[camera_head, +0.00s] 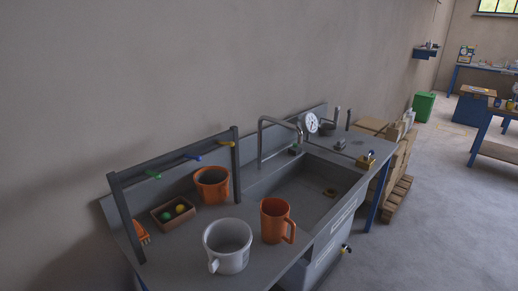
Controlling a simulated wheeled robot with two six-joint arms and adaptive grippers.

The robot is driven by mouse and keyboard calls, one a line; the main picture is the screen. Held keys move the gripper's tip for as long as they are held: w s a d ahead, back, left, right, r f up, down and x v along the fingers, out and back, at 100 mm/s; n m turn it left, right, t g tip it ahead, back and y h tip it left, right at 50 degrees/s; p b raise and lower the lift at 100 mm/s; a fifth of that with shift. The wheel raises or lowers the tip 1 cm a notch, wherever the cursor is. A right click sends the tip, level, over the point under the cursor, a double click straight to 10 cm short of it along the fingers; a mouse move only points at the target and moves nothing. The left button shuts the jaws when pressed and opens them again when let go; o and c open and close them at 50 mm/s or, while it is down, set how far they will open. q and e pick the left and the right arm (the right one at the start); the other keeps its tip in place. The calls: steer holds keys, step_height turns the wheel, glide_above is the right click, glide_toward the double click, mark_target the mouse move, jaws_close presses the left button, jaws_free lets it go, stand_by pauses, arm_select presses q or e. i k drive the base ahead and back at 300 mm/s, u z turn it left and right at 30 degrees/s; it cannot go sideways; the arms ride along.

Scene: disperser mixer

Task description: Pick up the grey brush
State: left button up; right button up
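A small dark grey object (340,144), possibly the grey brush, lies on the counter right of the sink. It is too small to tell for certain. Another small dark item with some green (295,149) is at the sink's back edge by the faucet. Neither of my grippers shows in the head view.
The grey counter has a sink basin (309,196) in its middle. A white mug (228,246), an orange mug (277,220), an orange pot (211,185) and a box with balls (173,213) stand left. A rack (118,204) rises there. A yellow-topped item (366,159) sits right.

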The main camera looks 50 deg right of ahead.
mark_target(341, 145)
steer(key=z, duration=0.55)
steer(key=k, duration=0.65)
steer(key=z, duration=1.15)
steer(key=i, duration=0.5)
steer(key=z, duration=0.55)
steer(key=i, duration=0.7)
steer(key=u, duration=0.2)
